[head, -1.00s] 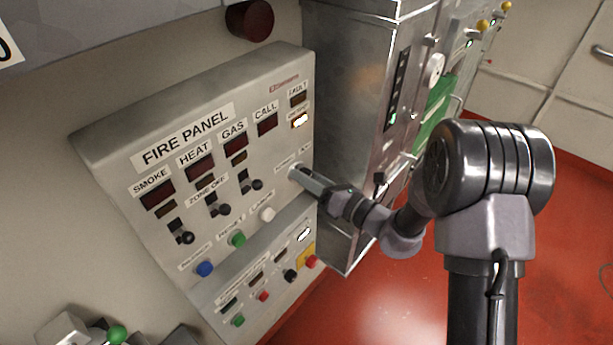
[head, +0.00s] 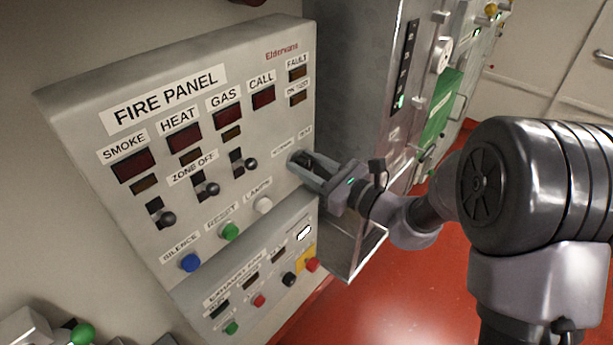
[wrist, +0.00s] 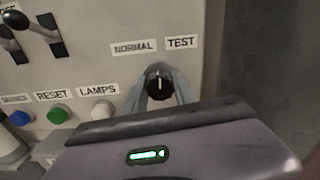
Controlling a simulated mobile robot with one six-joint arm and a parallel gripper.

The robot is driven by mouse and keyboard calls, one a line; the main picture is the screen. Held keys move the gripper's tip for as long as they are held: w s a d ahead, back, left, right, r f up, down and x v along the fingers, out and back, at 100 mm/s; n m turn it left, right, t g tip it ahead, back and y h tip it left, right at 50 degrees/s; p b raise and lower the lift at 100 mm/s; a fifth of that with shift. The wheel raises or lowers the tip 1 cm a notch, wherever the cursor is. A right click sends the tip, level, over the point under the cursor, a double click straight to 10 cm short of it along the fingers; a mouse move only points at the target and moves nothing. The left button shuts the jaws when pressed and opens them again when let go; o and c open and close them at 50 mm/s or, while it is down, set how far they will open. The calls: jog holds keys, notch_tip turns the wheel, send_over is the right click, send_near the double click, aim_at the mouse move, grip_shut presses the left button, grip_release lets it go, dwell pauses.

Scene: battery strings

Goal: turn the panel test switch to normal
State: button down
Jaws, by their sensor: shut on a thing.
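The panel test switch is a round black knob (wrist: 160,83) with a white pointer line, on the right side of the grey fire panel (head: 75,95). In the wrist view the line points nearly straight up, between the NORMAL label (wrist: 133,47) on the left and the TEST label (wrist: 181,42) on the right. My gripper (wrist: 160,92) is shut on the knob, with a finger on each side of it. In the head view my gripper (head: 300,160) reaches the panel from the right and mostly hides the knob.
Zone-off toggle levers (head: 208,188) and blue, green and white buttons (head: 230,231) lie left of the knob. An exhaust fan panel (head: 258,285) sits below. A tall metal cabinet (head: 357,80) stands close on the right. Open red floor (head: 400,290) lies in front.

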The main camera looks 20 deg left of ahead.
jog(key=n+b, duration=0.2)
jog(key=b, duration=0.1)
jog(key=n+b, duration=0.2)
jog(key=b, duration=0.1)
jog(key=n+b, duration=0.2)
jog(key=b, duration=0.1)
jog(key=shift+f, duration=0.35)
jog(key=n+b, duration=0.2)
jog(key=b, duration=0.2)
jog(key=shift+r+n, duration=0.1)
jog(key=shift+n, duration=0.3)
jog(key=shift+r+n+b, duration=0.1)
jog(key=shift+n+b, duration=0.4)
jog(key=shift+b, duration=0.2)
jog(key=shift+r, duration=0.1)
jog(key=c, duration=1)
grip_release()
